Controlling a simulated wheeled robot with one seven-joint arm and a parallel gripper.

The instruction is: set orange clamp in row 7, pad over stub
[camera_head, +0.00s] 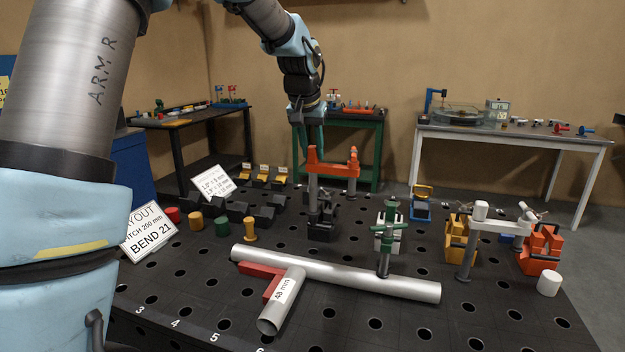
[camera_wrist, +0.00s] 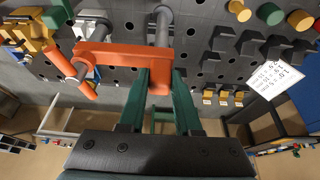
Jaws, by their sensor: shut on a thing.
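The orange clamp (camera_head: 335,167) is in my gripper (camera_head: 311,148). Its grey post hangs down beside a black block, and I cannot tell whether its foot is in a hole. In the wrist view the green fingers of my gripper (camera_wrist: 160,85) are shut on the end of the clamp's orange arm (camera_wrist: 118,54), with the post (camera_wrist: 160,25) beyond and the screw and orange pad end nearer the left. The stub (camera_head: 282,301), a short grey pipe marked 48 mm, joins a long pipe (camera_head: 350,275) in the foreground, well apart from the clamp. The row 7 mark is not readable.
A green clamp (camera_head: 390,228) stands at the long pipe. A white clamp (camera_head: 482,215) and orange blocks (camera_head: 540,250) stand right. Red angle (camera_head: 262,270) lies by the stub. Coloured pegs (camera_head: 222,226), black blocks (camera_head: 262,215) and a sign (camera_head: 150,230) stand left. Front holes are bare.

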